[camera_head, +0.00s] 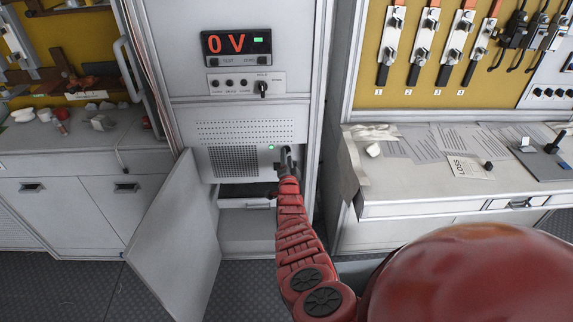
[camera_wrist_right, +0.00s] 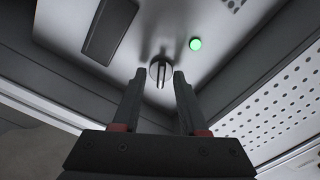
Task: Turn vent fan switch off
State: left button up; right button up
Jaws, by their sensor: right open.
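The vent fan switch (camera_wrist_right: 161,72) is a small round metal knob with an upright lever, on the light grey panel of the cabinet. In the right wrist view it sits just beyond and between the fingertips of my right gripper (camera_wrist_right: 155,78). The two fingers are apart, with nothing held between them. A green indicator light (camera_wrist_right: 196,44) is lit beside the switch; it also shows in the head view (camera_head: 271,147). In the head view my right gripper (camera_head: 287,153) reaches the panel's right side and hides the switch. My left gripper is not in view.
The cabinet's lower door (camera_head: 168,245) stands open to the left, with a drawer (camera_head: 245,203) inside. Above are a display (camera_head: 237,45) reading 0 V and a control strip (camera_head: 246,83). A bench (camera_head: 440,207) with papers stands at the right. A perforated grille (camera_head: 232,161) lies left of the light.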

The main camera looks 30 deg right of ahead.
jog(key=shift+w+d+r, duration=0.15)
jog(key=shift+w+d, duration=0.05)
jog(key=shift+w, duration=0.1)
grip_shut()
jog(key=shift+n, duration=0.3)
jog(key=shift+n+b, duration=1)
jog(key=shift+n, duration=4.7)
jog(key=shift+s, duration=0.1)
